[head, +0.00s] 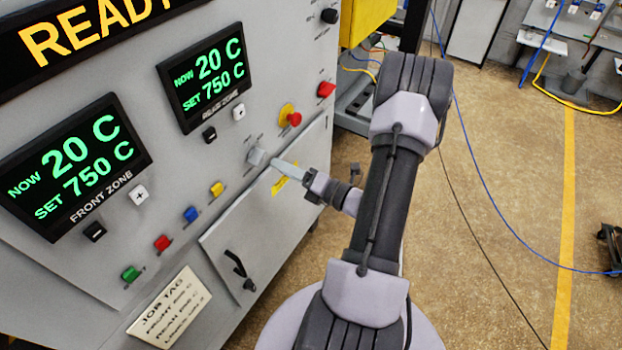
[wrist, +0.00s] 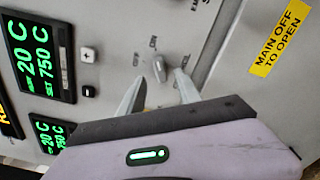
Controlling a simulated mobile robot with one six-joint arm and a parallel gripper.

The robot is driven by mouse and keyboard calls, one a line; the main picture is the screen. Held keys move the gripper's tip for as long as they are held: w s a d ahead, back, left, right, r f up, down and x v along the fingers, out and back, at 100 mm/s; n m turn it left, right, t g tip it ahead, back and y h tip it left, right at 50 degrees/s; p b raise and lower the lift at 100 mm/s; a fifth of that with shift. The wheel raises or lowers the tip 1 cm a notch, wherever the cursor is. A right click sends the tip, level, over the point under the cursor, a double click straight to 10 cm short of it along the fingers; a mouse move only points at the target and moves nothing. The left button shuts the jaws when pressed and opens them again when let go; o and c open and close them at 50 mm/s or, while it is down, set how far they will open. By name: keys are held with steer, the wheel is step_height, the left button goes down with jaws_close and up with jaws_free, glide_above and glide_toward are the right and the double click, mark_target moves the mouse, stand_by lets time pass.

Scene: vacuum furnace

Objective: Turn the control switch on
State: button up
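The control switch, a small grey knob (head: 256,156), sits on the grey furnace panel just above the lower door's top edge. In the wrist view the knob (wrist: 158,68) shows as a narrow upright lever with small, unreadable labels around it. My gripper (head: 274,161) is at the panel, with its fingertips close to the knob's right side in the head view. In the wrist view the two fingers of my gripper (wrist: 160,78) are apart, with the knob between their tips. I cannot tell whether either finger touches it.
A red emergency button on a yellow base (head: 290,116) is just above the switch. Yellow (head: 216,189), blue (head: 191,214), red (head: 161,243) and green (head: 131,274) buttons run to the lower left. The closed door has a black handle (head: 240,268). Two displays (head: 206,76) read 20 C, set 750 C.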

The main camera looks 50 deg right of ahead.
steer(key=s, duration=1)
steer(key=shift+s+d, duration=0.15)
steer(key=shift+d, duration=0.2)
